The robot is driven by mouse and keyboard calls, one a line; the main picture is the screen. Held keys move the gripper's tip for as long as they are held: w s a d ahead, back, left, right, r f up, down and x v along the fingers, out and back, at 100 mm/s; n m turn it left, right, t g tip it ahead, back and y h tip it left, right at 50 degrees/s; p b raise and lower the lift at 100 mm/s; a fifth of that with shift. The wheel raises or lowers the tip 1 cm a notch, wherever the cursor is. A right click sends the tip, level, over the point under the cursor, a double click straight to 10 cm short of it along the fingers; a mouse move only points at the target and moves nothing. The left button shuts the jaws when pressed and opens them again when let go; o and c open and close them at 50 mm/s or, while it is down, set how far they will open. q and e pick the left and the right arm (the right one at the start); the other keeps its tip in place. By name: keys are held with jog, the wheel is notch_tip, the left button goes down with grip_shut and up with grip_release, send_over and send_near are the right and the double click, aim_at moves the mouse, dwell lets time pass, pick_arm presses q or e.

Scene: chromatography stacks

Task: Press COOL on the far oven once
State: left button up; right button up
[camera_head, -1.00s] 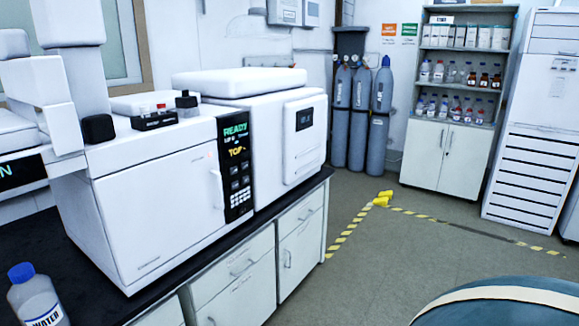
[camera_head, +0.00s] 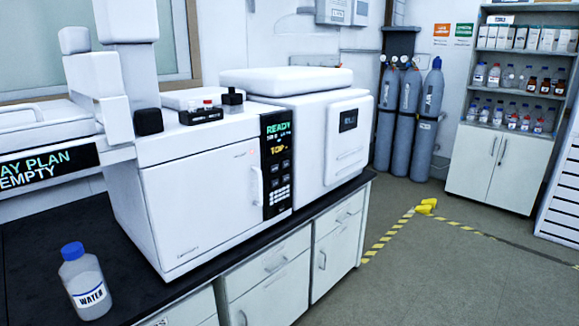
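A white oven unit (camera_head: 200,200) with a door and a vertical handle stands on the dark bench in the middle of the head view. On its right front edge is a black control panel (camera_head: 277,165). Its display reads READY in green with a yellow line below, and small buttons sit under it. Their labels are too small to read. A second white unit (camera_head: 330,140) with a small dark screen adjoins it on the right. I cannot tell a COOL button apart. Neither of my grippers is in view.
A water bottle (camera_head: 84,283) with a blue cap stands on the black bench top (camera_head: 40,250) at front left. A display reading "AY PLAN EMPTY" (camera_head: 45,168) is at the left. Gas cylinders (camera_head: 410,122) and a shelf cabinet (camera_head: 493,165) stand behind.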

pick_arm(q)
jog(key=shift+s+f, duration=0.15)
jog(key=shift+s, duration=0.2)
